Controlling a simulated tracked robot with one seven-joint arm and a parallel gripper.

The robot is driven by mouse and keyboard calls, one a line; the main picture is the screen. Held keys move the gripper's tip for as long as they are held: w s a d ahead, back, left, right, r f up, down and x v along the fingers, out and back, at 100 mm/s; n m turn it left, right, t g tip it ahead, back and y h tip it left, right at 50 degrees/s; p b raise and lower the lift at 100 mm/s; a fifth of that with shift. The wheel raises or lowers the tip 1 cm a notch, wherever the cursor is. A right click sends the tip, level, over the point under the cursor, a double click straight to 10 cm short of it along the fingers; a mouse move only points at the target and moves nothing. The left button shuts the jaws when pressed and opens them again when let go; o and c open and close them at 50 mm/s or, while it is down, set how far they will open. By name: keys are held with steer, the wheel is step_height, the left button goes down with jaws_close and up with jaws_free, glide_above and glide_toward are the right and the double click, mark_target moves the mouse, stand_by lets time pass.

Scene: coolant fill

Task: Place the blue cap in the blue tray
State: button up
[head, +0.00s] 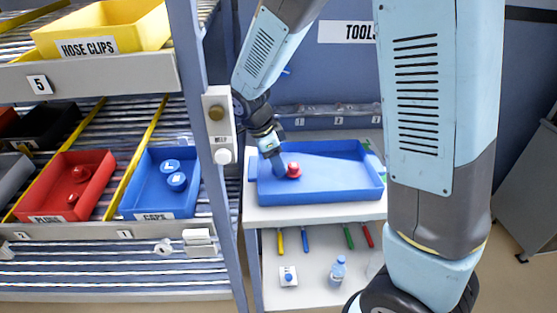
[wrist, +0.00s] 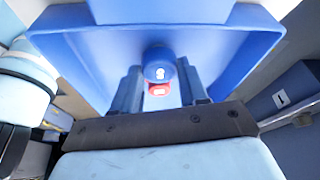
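The blue tray (head: 335,198) lies on a white cart. My gripper (head: 279,168) reaches down into its left part. In the wrist view my gripper (wrist: 159,78) has its two fingers apart, one on each side of a blue cap (wrist: 157,62) with a white mark. The fingers look slightly clear of the cap's sides. A red plug (head: 293,170) is in the tray, just right of the fingers; it also shows in the wrist view (wrist: 158,91), partly covered by the cap. In the head view that cap is hidden. Two more blue caps (head: 177,181) lie in the CAPS bin.
The rack at left holds the blue CAPS bin (head: 154,208), a red plug bin (head: 92,202) and a yellow HOSE CLIPS bin (head: 100,22). A rack post (head: 207,150) stands between bins and cart. The tray's right side is clear. Tools and a bottle (head: 338,272) are below.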

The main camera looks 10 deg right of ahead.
steer(key=o, duration=0.5)
steer(key=shift+c, duration=0.2)
steer(key=shift+r, duration=0.1)
steer(key=v, duration=1.2)
steer(key=s+d+r+n+t+y, duration=0.2)
steer(key=s+d+r+n, duration=0.3)
steer(key=s+d+n, duration=0.3)
steer(key=s+d+r+n+t+y, duration=0.1)
steer(key=s+d+r+n+t, duration=0.2)
steer(key=s+d+n, duration=0.5)
steer(key=d+r, duration=0.1)
steer(key=d, duration=0.4)
steer(key=shift+s+d+r+y, duration=0.2)
steer(key=shift+s+r+y, duration=0.05)
steer(key=shift+r+y, duration=0.15)
